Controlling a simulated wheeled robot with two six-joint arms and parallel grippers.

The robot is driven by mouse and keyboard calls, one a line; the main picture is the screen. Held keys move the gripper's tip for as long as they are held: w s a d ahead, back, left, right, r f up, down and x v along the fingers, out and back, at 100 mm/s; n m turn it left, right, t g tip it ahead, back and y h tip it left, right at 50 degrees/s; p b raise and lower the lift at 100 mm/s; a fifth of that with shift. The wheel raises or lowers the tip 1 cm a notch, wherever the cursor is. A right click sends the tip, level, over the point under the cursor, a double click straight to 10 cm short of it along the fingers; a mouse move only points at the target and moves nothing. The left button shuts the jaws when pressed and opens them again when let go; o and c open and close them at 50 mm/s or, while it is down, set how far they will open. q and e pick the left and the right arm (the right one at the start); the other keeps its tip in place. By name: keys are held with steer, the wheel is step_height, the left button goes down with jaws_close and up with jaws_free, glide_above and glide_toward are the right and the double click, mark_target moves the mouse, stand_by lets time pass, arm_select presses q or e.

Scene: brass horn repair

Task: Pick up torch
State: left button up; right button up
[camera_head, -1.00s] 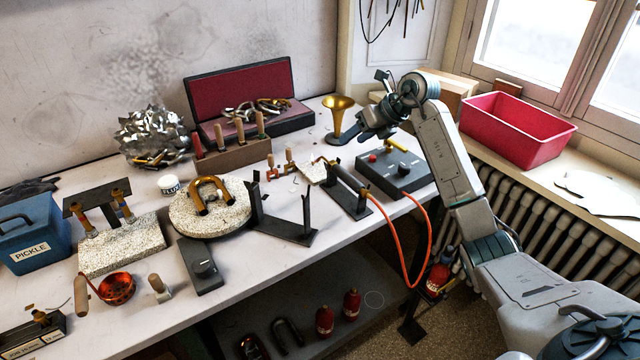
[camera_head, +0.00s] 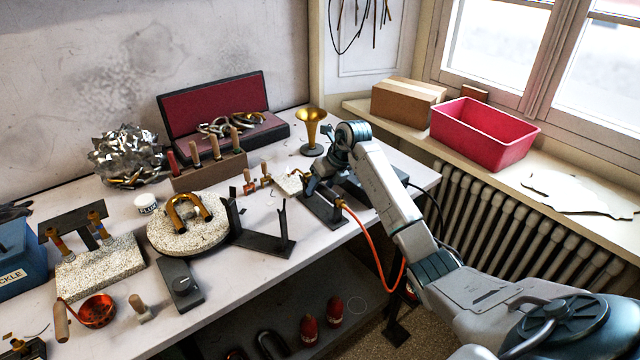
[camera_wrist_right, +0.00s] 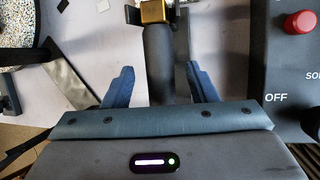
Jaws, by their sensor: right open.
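My right gripper (camera_head: 314,184) is open at the torch. Its two blue fingers (camera_wrist_right: 160,85) lie on either side of the handle in the wrist view, with a gap on each side. My left gripper is out of view.
A dark control box with a red knob (camera_wrist_right: 298,20) is close on the right in the wrist view. The orange hose (camera_head: 372,240) hangs over the bench edge. A brass bell (camera_head: 311,128) stands behind, and a soldering board (camera_head: 190,242) lies left.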

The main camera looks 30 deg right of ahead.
steer(key=shift+w+a+f, duration=0.1)
steer(key=shift+w+f, duration=0.15)
steer(key=shift+f, duration=0.45)
steer(key=shift+f, duration=0.25)
steer(key=shift+c, duration=0.2)
steer(key=c, duration=1)
